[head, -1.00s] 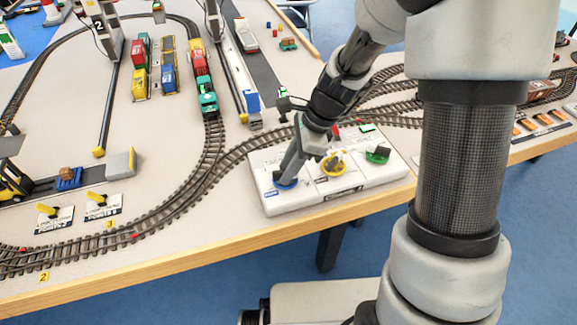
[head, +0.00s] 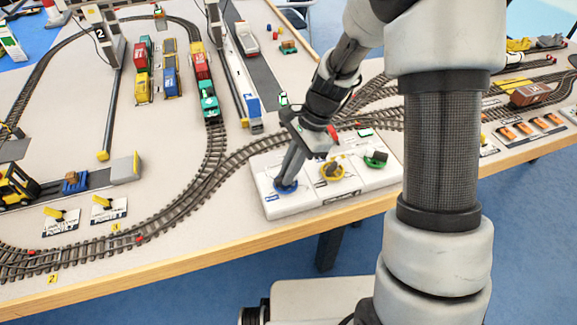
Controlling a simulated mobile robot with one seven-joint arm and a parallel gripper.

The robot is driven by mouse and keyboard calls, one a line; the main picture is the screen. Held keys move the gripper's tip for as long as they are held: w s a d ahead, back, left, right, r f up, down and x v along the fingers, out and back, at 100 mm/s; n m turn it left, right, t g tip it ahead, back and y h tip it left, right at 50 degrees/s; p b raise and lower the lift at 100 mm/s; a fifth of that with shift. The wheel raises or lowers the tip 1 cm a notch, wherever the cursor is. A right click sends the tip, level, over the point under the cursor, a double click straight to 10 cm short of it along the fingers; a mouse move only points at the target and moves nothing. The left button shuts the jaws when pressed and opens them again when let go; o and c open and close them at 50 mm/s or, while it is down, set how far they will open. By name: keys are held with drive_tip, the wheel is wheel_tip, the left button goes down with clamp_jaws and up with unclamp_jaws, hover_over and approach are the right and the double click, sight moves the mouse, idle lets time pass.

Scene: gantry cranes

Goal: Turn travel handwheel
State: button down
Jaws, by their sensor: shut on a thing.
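A white control box (head: 314,205) sits at the front edge of the table with three coloured handwheels in a row. The blue handwheel (head: 285,187) is at the left. The yellow handwheel (head: 332,170) is in the middle and the green one (head: 376,158) at the right. My gripper (head: 287,180) points down at the blue handwheel and is shut on it. The fingers cover much of that wheel. The labels on the box are too small to read, so I cannot tell which wheel is the travel one.
Curved railway track (head: 213,165) passes behind and left of the box. A green and red train (head: 206,90) stands on it. Crane legs rise at the back left. Yellow point levers (head: 108,205) lie at the front left.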

drive_tip(key=n+g+p, duration=0.1)
drive_tip(key=n, duration=0.1)
drive_tip(key=n+h+p, duration=0.1)
drive_tip(key=n, duration=0.2)
drive_tip(key=shift+w+a+r+n+g+p, duration=0.1)
drive_tip(key=shift+w+a+n+g+p, duration=0.1)
drive_tip(key=shift+n+g+p, duration=0.15)
drive_tip(key=shift+w+n+g+h+p, duration=0.1)
drive_tip(key=shift+n+g+h+p, duration=0.45)
drive_tip(key=shift+n, duration=1.2)
drive_tip(key=shift+h, duration=0.35)
drive_tip(key=c, duration=1.8)
unclamp_jaws()
drive_tip(key=shift+c, duration=0.2)
drive_tip(key=p+v, duration=0.2)
drive_tip(key=v, duration=1.5)
drive_tip(key=shift+s+r, duration=0.2)
drive_tip(key=shift+r, duration=0.05)
